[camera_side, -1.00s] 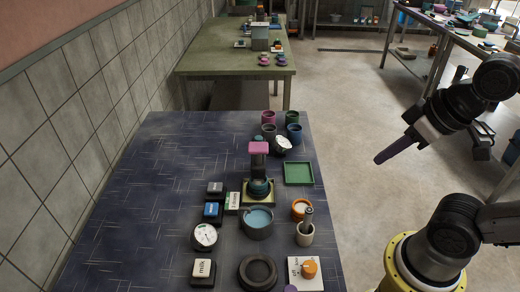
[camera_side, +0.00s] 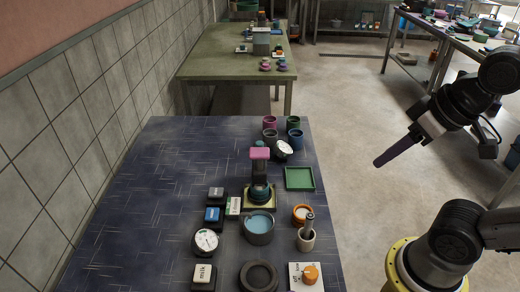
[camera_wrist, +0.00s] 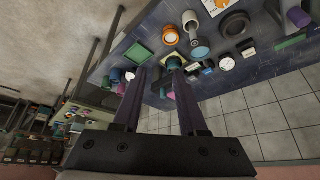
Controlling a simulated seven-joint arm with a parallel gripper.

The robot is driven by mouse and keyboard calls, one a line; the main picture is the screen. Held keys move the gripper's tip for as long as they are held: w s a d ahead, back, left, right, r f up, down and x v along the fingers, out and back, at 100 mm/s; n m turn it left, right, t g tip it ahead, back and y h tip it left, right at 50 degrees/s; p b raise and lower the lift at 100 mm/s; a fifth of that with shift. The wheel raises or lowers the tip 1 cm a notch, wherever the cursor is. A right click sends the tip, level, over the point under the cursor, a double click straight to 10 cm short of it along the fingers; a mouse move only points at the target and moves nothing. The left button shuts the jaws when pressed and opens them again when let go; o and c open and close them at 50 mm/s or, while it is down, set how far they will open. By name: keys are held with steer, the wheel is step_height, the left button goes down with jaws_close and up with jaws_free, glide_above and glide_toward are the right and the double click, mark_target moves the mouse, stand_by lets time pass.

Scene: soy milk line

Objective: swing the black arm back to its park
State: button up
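A small stand on the blue table has a yellow base (camera_side: 247,206), a black upright part (camera_side: 260,173) and a pink block (camera_side: 259,153) on top. A dark teal round piece (camera_side: 259,191) sits at its base. I cannot tell for certain which part is the black arm; the black upright is the likeliest. My gripper (camera_side: 377,163) hangs in the air right of the table, well apart from the stand. In the wrist view my gripper (camera_wrist: 161,82) has its two purple fingers spread with nothing held between them.
Close around the stand are a pot of blue liquid (camera_side: 258,226), a green tray (camera_side: 299,178), a cup with a pestle (camera_side: 306,239), an orange-rimmed bowl (camera_side: 301,214), a dial (camera_side: 206,241) and an orange knob (camera_side: 310,273). Several cups stand behind. The table's left side is clear.

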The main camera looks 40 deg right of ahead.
steer(key=shift+o, duration=0.9)
steer(key=w+r+m+g, duration=0.1)
steer(key=w+r, duration=0.7)
steer(key=shift+w+r+m, duration=0.25)
steer(key=shift+w+m, duration=0.05)
steer(key=m+g, duration=0.1)
steer(key=g, duration=0.3)
glide_above(259, 143)
step_height(259, 143, down, 10)
step_height(259, 143, down, 14)
steer(key=shift+r, duration=0.1)
jaws_close()
steer(key=shift+r, duration=0.1)
